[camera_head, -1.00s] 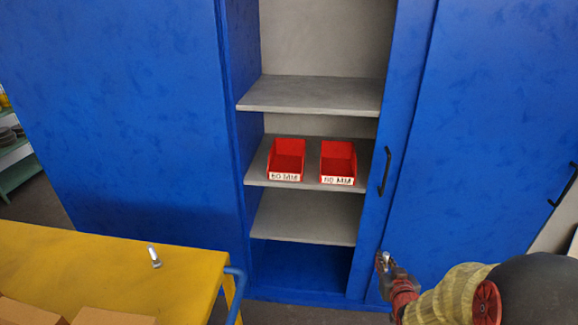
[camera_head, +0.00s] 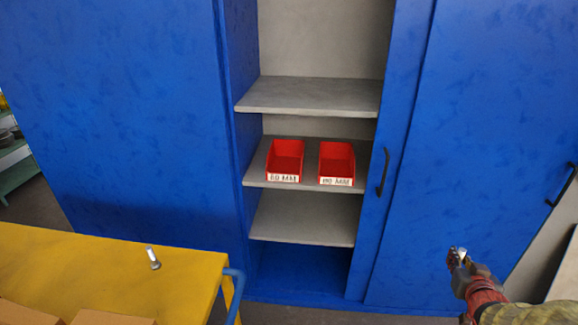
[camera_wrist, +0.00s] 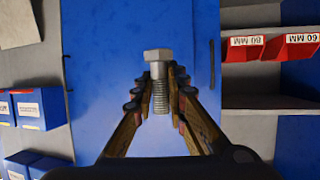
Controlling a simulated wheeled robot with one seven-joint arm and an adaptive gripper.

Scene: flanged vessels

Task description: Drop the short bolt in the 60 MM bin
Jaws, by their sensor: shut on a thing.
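My gripper (camera_head: 457,256) is shut on a silver hex-head bolt (camera_wrist: 158,75), held by its threaded shank with the head clear of the fingers. It is in front of the blue cabinet's right door, right of the open shelves and apart from the bins. Two red bins stand side by side on the middle shelf. The left bin (camera_head: 286,158) appears to be marked 60 MM and the right bin (camera_head: 337,160) 80 MM, though the print is small. The wrist view looks upside down, with the 60 MM bin (camera_wrist: 302,49) at its right edge.
Another bolt (camera_head: 153,258) stands on the yellow cart (camera_head: 100,265) at lower left, beside cardboard boxes (camera_head: 110,318). A grey shelf (camera_head: 310,96) lies above the bins and another (camera_head: 305,217) below. A black door handle (camera_head: 383,172) sticks out right of the opening.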

